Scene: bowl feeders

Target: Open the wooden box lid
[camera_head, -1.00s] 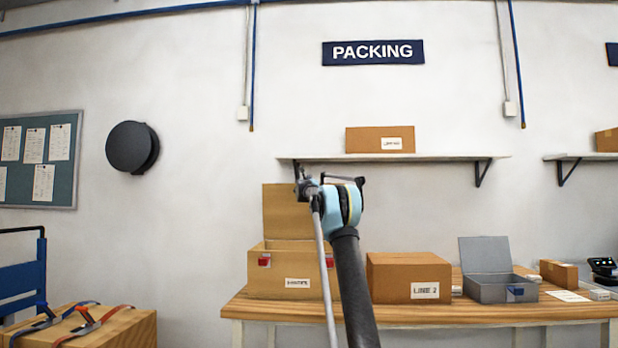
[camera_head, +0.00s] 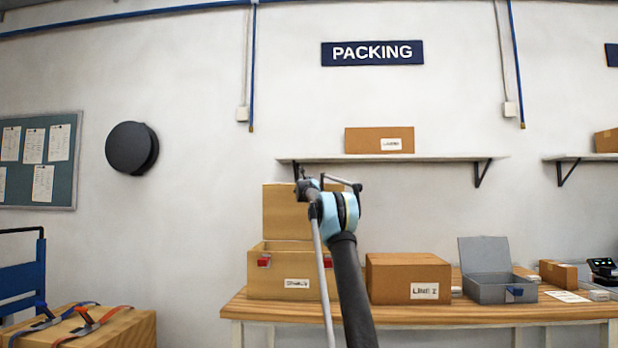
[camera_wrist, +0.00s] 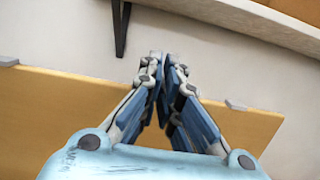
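The wooden box (camera_head: 255,282) stands at the left end of the workbench, with red latches and a white label on its front. Its lid (camera_head: 283,212) stands raised, roughly upright, at the back of the box. In the wrist view, the lid (camera_wrist: 50,115) is a tan panel behind and below my fingertips. My gripper (camera_wrist: 165,65) has its fingertips drawn together with nothing seen between them. In the head view my arm covers the right part of the lid and box. Whether my fingers touch the lid cannot be told.
A shelf (camera_head: 440,158) with a cardboard box (camera_head: 362,140) hangs above the workbench (camera_head: 450,315). A closed brown box (camera_head: 385,278) stands just right of the wooden box. An open grey metal box (camera_head: 490,292) stands farther right.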

